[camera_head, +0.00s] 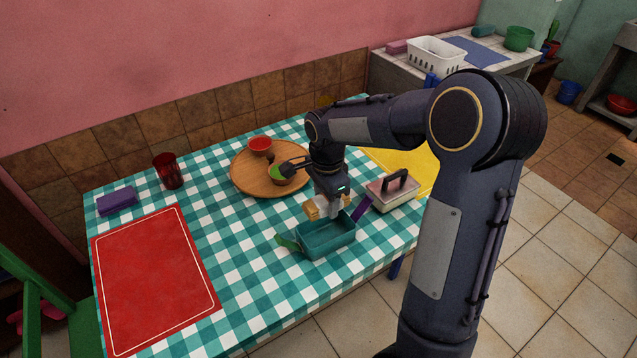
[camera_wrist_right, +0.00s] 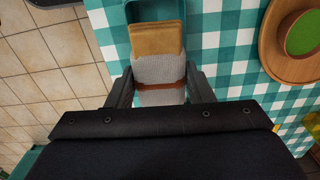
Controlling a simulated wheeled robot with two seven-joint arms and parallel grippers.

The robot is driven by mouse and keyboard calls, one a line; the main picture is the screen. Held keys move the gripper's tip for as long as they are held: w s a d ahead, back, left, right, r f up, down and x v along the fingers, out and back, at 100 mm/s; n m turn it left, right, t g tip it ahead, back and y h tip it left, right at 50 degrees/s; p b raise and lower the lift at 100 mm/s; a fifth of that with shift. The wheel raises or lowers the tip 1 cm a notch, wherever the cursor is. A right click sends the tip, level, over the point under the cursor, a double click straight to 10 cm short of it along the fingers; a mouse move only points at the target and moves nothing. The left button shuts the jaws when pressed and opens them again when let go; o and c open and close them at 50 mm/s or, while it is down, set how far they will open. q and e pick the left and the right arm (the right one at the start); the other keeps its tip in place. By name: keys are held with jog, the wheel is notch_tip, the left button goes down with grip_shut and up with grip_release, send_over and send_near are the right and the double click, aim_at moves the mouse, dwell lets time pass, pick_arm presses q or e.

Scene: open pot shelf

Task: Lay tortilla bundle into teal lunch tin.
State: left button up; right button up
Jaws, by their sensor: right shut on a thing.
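The teal lunch tin (camera_head: 325,240) stands open on the checked tablecloth near the table's front edge. A green flap (camera_head: 287,243) sticks out at its left end and a purple flap (camera_head: 361,208) at its right. My right gripper (camera_head: 333,207) is shut on the tortilla bundle (camera_head: 313,210), held over the tin's far side. In the right wrist view the bundle (camera_wrist_right: 158,65) is a tan stack in a pale wrap with a brown band, between the fingers. Part of the tin (camera_wrist_right: 133,11) shows beyond it; its inside is mostly hidden. My left gripper is not in view.
A round wooden board (camera_head: 243,172) with small bowls stands behind the tin. A pale block with a black handle (camera_head: 393,191) is close to its right. A red mat (camera_head: 150,280), a dark red cup (camera_head: 168,171) and a purple block (camera_head: 117,201) are at left.

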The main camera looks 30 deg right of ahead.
jog(key=shift+s+f+b, duration=0.15)
jog(key=shift+f+b, duration=0.25)
jog(key=shift+f, duration=0.05)
jog(key=shift+f+b, duration=2.15)
jog(key=shift+f, duration=0.7)
jog(key=o, duration=1.2)
notch_tip(320, 180, up, 8)
jog(key=shift+f+p, duration=0.25)
jog(key=shift+p, duration=0.15)
jog(key=shift+r, duration=0.15)
